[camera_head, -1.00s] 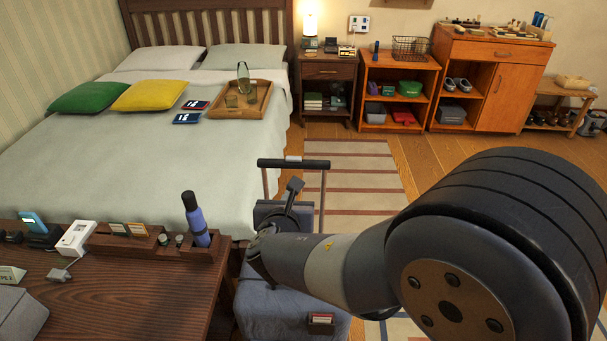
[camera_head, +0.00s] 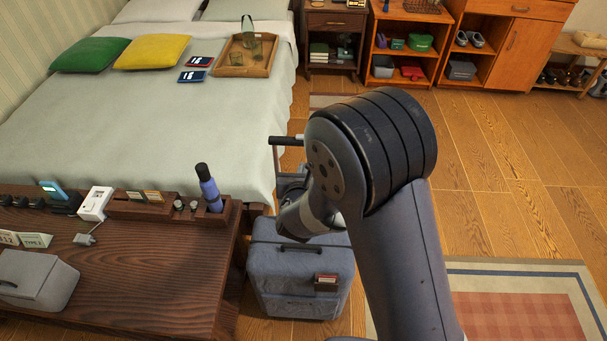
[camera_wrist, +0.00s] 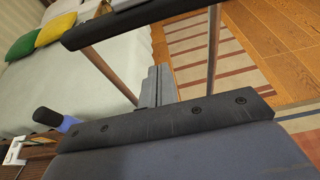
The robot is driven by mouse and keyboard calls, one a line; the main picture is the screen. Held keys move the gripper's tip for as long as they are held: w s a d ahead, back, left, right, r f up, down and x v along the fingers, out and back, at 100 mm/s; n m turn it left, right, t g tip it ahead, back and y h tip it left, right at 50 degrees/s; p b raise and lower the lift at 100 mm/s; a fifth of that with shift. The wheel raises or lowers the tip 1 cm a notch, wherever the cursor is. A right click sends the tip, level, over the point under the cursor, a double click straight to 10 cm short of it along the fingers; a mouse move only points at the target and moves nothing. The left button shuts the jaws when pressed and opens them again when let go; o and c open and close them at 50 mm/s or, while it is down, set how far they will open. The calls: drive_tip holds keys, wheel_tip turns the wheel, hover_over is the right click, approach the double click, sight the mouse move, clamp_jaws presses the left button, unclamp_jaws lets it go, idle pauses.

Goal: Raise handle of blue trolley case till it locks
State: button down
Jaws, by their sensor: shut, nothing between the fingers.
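The blue trolley case (camera_head: 300,285) stands upright on the floor at the desk's right end in the head view. Its pull handle stands up above the case, with a black grip (camera_head: 285,140); my arm hides the grip's right part. In the wrist view the black grip (camera_wrist: 150,18) crosses the top, with a copper-coloured rod at each side below it. My gripper (camera_wrist: 158,72) is shut and empty between the rods, below the grip and apart from it. In the head view it is mostly hidden behind my arm. Whether the handle is locked cannot be told.
The bed (camera_head: 130,115) lies behind. Floor to the right is open, with a patterned rug (camera_head: 520,300).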

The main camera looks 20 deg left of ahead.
drive_tip(key=w+r+p, duration=0.2)
drive_tip(key=r, duration=0.1)
drive_tip(key=shift+w+a, duration=0.3)
drive_tip(key=shift+w, duration=0.05)
drive_tip(key=shift+r, duration=0.1)
wheel_tip(320, 180, up, 3)
drive_tip(key=shift+f, duration=0.25)
idle(0.4)
